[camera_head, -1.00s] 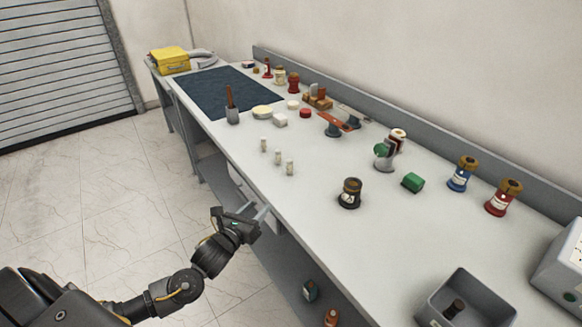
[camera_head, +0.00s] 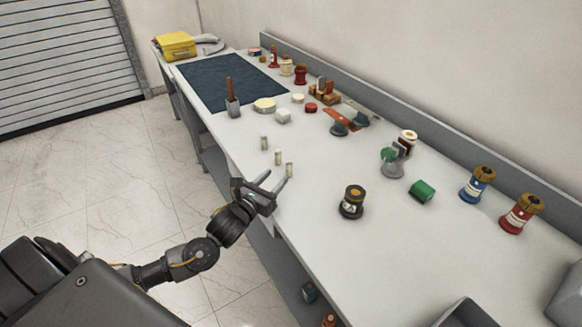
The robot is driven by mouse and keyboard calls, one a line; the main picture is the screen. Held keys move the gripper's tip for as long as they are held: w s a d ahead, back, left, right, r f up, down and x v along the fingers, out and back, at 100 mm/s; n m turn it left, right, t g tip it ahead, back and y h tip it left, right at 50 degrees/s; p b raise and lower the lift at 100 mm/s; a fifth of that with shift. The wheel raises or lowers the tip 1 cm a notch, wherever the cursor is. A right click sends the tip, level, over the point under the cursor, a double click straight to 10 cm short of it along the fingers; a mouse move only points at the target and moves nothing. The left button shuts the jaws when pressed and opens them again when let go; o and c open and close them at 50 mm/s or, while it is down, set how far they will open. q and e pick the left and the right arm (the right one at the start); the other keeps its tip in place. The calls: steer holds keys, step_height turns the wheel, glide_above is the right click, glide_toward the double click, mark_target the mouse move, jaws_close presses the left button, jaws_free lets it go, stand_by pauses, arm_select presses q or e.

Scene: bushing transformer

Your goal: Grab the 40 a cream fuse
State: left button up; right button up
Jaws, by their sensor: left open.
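Several small cream fuses stand upright in a slanting row near the front edge of the bench: a far fuse (camera_head: 264,142), a middle fuse (camera_head: 278,157) and a near fuse (camera_head: 289,169). Their labels are too small to read, so I cannot tell which is the 40 A one. My left gripper (camera_head: 277,178) is open and empty at the bench's front edge, its fingers pointing toward the near and middle fuses. One fingertip appears close to the near fuse; I cannot tell whether it touches. My right gripper is not in view.
On the bench (camera_head: 310,232) stand a black-and-gold bushing (camera_head: 352,202), a green block (camera_head: 422,191), and blue (camera_head: 477,185) and red (camera_head: 520,214) bushings. A tool holder (camera_head: 232,105) and white block (camera_head: 283,116) are beyond the fuses. The bench surface right of the fuses is clear.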

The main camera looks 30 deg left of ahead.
mark_target(287, 165)
arm_select(q)
steer(key=w, duration=0.3)
steer(key=shift+w, duration=0.3)
steer(key=shift+w+p, duration=0.1)
steer(key=shift+p, duration=0.2)
steer(key=shift+w+d+r, duration=0.1)
steer(key=shift+w, duration=0.2)
steer(key=w+p, duration=0.2)
steer(key=w, duration=0.1)
steer(key=shift+w+d, duration=0.15)
steer(key=shift+w, duration=0.65)
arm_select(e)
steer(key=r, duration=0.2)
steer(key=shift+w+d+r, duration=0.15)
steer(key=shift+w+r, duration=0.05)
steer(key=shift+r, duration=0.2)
arm_select(q)
steer(key=shift+s, duration=0.1)
jaws_close()
